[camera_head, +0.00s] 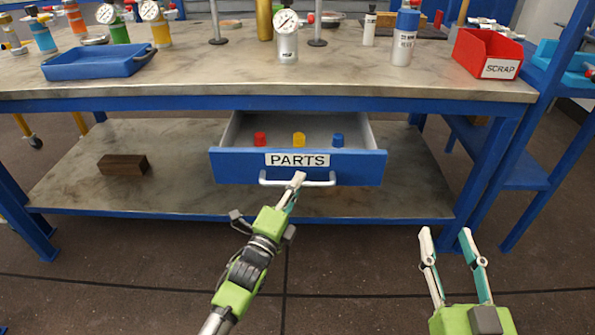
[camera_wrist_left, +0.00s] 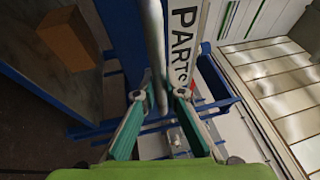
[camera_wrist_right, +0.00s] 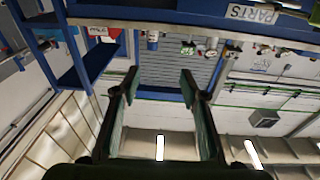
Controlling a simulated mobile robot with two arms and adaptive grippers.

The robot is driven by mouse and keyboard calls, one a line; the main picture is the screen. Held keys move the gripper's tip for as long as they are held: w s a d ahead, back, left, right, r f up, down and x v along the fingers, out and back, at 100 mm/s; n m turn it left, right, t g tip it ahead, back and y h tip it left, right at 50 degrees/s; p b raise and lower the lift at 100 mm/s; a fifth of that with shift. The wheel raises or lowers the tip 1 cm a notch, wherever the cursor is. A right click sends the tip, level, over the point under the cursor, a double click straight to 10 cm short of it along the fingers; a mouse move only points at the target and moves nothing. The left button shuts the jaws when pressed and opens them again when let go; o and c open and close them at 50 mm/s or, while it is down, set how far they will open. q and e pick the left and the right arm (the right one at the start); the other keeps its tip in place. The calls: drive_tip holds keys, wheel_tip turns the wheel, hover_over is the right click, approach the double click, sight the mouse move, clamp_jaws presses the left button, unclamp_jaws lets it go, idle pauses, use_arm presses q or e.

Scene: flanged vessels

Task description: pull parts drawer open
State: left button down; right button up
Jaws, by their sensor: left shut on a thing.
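The blue parts drawer (camera_head: 230,166), labelled PARTS, hangs under the bench top and stands open. Red, yellow and blue caps (camera_head: 299,139) show inside it. Its silver bar handle (camera_head: 268,182) runs along the front below the label. My left gripper (camera_head: 297,180) is at the handle's middle and shut on it. In the left wrist view the handle (camera_wrist_left: 156,50) passes between the two fingers (camera_wrist_left: 162,98), beside the PARTS label. My right gripper (camera_head: 447,238) is open and empty, right of the drawer and in front of the bench; it also shows in the right wrist view (camera_wrist_right: 158,80).
The bench top (camera_head: 190,75) holds a blue tray (camera_head: 98,64), a red scrap bin (camera_head: 486,54), and several gauged vessels. A brown block (camera_head: 123,165) lies on the lower shelf (camera_head: 80,190). A blue side rack (camera_head: 515,165) stands at the right. The floor before the bench is clear.

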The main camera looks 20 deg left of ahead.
use_arm(q)
drive_tip(key=s+d+p, duration=0.2)
drive_tip(key=s+p, duration=0.1)
drive_tip(key=s, duration=0.4)
drive_tip(key=shift+s, duration=0.2)
use_arm(e)
drive_tip(key=s+d+f+g+h, duration=0.1)
drive_tip(key=s+f+g, duration=0.3)
drive_tip(key=f, duration=0.5)
drive_tip(key=s+d+f+g+h, duration=0.2)
drive_tip(key=s+d+f+g, duration=0.1)
drive_tip(key=f+g, duration=0.3)
wheel_tip(320, 180, down, 3)
drive_tip(key=shift+s+d+r+m, duration=0.15)
drive_tip(key=shift+s+d+m, duration=0.2)
drive_tip(key=shift+s, duration=0.55)
use_arm(q)
drive_tip(key=shift+d, duration=0.1)
drive_tip(key=c, duration=2.1)
unclamp_jaws()
drive_tip(key=v, duration=1.2)
drive_tip(key=shift+f, duration=0.1)
